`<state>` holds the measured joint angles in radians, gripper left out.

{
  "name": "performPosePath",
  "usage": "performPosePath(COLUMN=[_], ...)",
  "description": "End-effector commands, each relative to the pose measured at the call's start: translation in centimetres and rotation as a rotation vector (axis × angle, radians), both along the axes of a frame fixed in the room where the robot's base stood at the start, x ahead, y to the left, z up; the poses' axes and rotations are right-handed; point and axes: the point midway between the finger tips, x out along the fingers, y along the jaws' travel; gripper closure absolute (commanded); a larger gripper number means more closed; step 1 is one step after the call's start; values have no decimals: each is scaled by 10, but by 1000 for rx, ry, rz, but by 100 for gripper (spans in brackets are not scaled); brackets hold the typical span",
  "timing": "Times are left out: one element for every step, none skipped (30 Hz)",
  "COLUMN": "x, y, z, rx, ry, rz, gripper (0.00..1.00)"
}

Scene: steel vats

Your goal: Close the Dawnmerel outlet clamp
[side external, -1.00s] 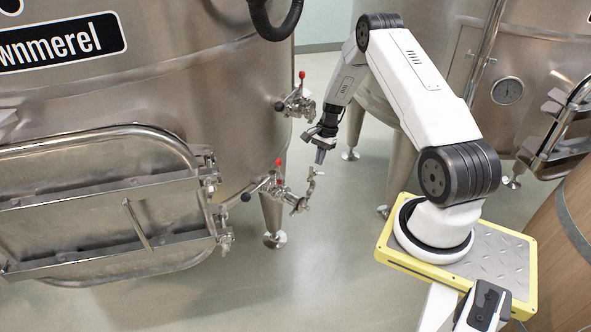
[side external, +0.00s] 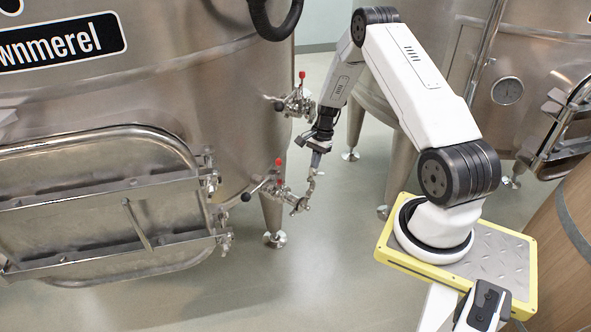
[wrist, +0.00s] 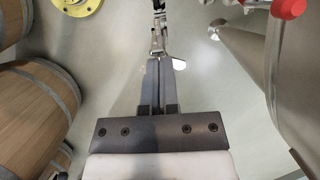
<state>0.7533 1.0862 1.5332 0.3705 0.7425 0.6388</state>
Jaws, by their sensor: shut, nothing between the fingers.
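The Dawnmerel vat (side external: 230,90) fills the left of the side view, with its name plate (side external: 62,43) at the upper left. Its lower outlet valve ends in a steel clamp (side external: 300,204), whose lever (side external: 312,180) stands up at the outer end. My gripper (side external: 316,163) points down just above this lever, its fingers together and empty. In the wrist view the gripper's fingers (wrist: 158,65) reach the clamp's lever (wrist: 172,52). They look very close or touching, but I cannot tell contact. The lever appears swung up, and the fingers partly cover the clamp.
A second valve with a red knob (side external: 297,103) sits above, close left of my wrist. The lower valve has a red knob (side external: 279,163) and a black-ended handle (side external: 247,197). A vat leg (side external: 272,222) stands behind. Wooden barrels (wrist: 35,110) show in the wrist view.

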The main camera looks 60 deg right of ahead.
Motion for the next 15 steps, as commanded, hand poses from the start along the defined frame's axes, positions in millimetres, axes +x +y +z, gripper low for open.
performPosePath(x=[1, 1, 1, 1, 1, 1, 1, 1, 1, 1, 1, 1, 1, 1, 1], y=[2, 2, 3, 3, 3, 4, 4, 5, 5, 5, 5, 6, 6, 6, 7], z=[1, 1, 1, 1, 1, 1, 1, 1, 1, 1, 1, 2, 2, 2, 2], rx=[-9, -13, -18, -20, -22, -25, -27, -30, -33, -35, -38, -42, -45, -48, -51], ry=[1, 1, 2, 2, 2, 3, 4, 4, 5, 5, 5, 6, 5, 5, 6], rz=[2, 3, 2, 2, 2, 1, 1, 1, 1, 1, 2, 2, 2, 2, 2], gripper=[100, 100, 100, 100, 100, 100, 100, 100, 100, 100, 100, 100, 100, 100, 100])
